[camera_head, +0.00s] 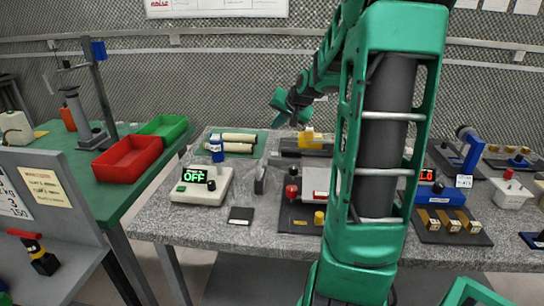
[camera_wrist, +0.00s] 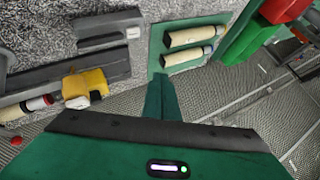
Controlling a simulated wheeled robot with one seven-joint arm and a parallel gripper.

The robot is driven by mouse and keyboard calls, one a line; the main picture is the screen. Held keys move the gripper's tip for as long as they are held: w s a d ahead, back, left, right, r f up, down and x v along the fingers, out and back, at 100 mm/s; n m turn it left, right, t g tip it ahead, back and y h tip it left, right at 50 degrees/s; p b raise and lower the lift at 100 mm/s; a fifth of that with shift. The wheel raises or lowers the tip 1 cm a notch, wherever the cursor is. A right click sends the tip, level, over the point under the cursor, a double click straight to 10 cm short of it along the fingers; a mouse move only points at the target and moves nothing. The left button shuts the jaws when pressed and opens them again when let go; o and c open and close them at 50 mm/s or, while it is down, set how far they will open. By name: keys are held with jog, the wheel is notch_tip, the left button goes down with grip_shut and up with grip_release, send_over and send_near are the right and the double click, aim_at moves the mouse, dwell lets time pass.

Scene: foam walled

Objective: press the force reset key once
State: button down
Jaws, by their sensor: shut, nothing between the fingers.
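No key that I can read as force reset shows; its lettering is too small or hidden. My gripper (camera_head: 290,107) is raised above the back of the bench, apart from both units. In the wrist view my gripper (camera_wrist: 160,85) shows as shut green fingers with nothing held, over the bench's back edge.
A green mat with cream rolls (camera_wrist: 188,46) and a yellow block (camera_wrist: 86,84) lie below my gripper. A red bin (camera_head: 126,160) and a green bin (camera_head: 165,127) stand on the left table. My arm hides the bench's middle. Bare bench (camera_head: 185,222) shows at front left.

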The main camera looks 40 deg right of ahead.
aim_at(276, 155)
jog(key=shift+w+d, duration=0.15)
jog(key=shift+f, duration=4.35)
